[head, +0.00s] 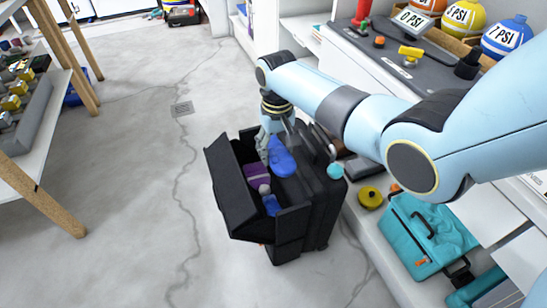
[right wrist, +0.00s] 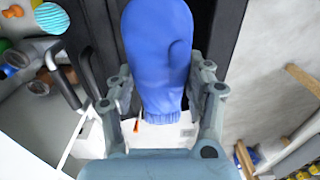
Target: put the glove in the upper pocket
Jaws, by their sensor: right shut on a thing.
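The blue glove (head: 281,157) is between the fingers of my right gripper (head: 268,143), which is shut on it. In the right wrist view the glove (right wrist: 160,60) stretches between both fingers (right wrist: 162,82), its ribbed cuff toward my palm. A black suitcase (head: 318,205) stands upright on the floor. Its upper pocket (head: 232,190) hangs open as a flap to the left. A purple item (head: 257,174) and a small blue item (head: 271,205) show inside. The glove is over the pocket opening; whether it touches the suitcase I cannot tell. My left gripper is not in view.
Gas bottles (head: 462,17) stand above. A wooden-legged rack (head: 50,205) is at the left. The floor (head: 150,190) between is clear.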

